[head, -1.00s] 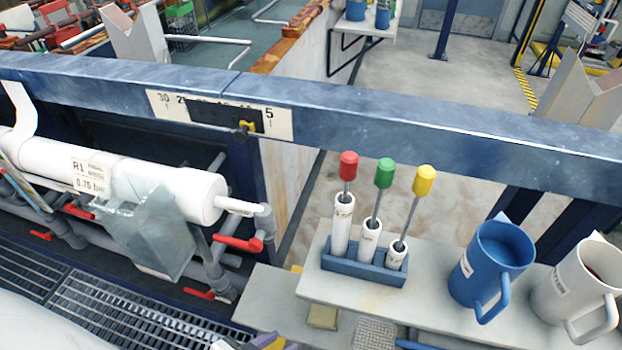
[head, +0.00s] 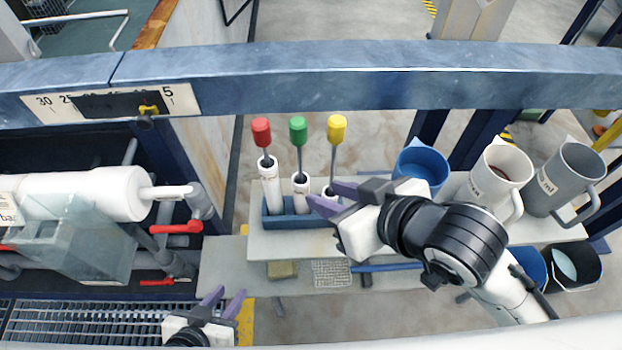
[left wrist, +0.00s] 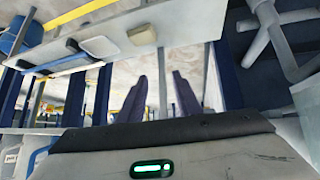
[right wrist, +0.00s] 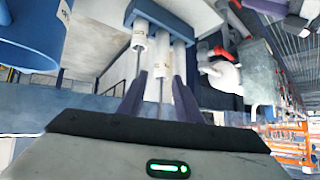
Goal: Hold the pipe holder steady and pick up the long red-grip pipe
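The blue pipe holder (head: 301,221) stands upright on a light grey shelf, with three white tubes in it. The long red-grip pipe (head: 261,131) stands in the left, tallest tube. Green-grip (head: 298,130) and yellow-grip (head: 337,127) pipes stand in the others. My right gripper (head: 322,195) is open at the holder's right end, overlapping the yellow pipe's tube; I cannot tell if it touches. In the right wrist view, tubes and rods show beyond its parted fingers (right wrist: 158,98). My left gripper (head: 226,300) is open and empty, lower left of the holder; its fingers (left wrist: 160,95) are apart.
A blue jug (head: 421,166), a white jug (head: 494,184) and a grey jug (head: 561,181) stand right of the holder. A blue beam (head: 330,80) crosses behind the pipes. A white cylinder with red-handled valves (head: 177,228) is at left.

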